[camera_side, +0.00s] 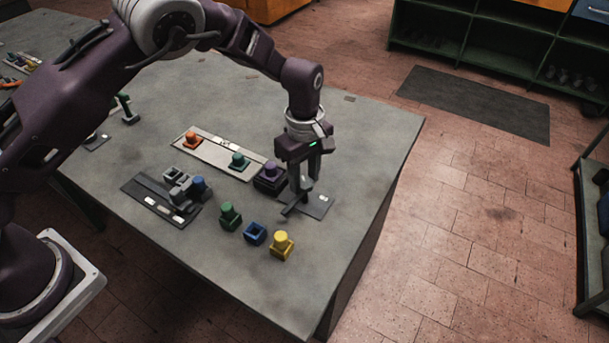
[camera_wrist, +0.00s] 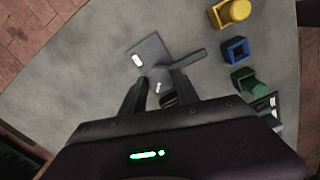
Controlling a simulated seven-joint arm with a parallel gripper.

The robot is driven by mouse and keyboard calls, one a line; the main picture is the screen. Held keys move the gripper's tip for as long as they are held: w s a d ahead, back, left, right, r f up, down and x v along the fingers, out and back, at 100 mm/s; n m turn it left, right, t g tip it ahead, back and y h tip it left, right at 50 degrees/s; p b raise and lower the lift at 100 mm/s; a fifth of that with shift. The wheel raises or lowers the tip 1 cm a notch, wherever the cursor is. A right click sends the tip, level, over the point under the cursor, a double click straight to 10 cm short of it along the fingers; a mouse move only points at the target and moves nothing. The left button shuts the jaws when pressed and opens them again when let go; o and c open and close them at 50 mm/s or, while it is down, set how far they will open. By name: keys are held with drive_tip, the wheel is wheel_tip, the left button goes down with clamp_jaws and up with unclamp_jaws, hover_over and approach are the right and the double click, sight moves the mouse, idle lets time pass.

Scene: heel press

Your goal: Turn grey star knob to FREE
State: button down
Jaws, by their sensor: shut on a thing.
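The grey star knob (camera_wrist: 160,73) sits on a small dark grey plate (camera_wrist: 145,50) with white label marks too small to read. A grey bar (camera_wrist: 188,57) reaches out from the knob to the right in the wrist view. In the side view the plate (camera_side: 319,207) lies on the table, with the dark bar (camera_side: 294,207) pointing to the front left. My gripper (camera_side: 301,186) points down over the plate. Its fingers, also in the wrist view (camera_wrist: 158,84), are shut on the knob, one on each side. The fingers and wrist hide part of the knob.
A purple block (camera_side: 270,177) stands close left of my gripper. A green block (camera_side: 230,216), a blue open box (camera_side: 255,233) and a yellow block (camera_side: 282,246) stand in front. A pale strip (camera_side: 205,152) lies behind left. The table right of the plate is clear.

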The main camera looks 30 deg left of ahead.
drive_tip(key=c, duration=0.9)
unclamp_jaws()
wheel_tip(320, 180, up, 7)
drive_tip(key=shift+r, duration=0.1)
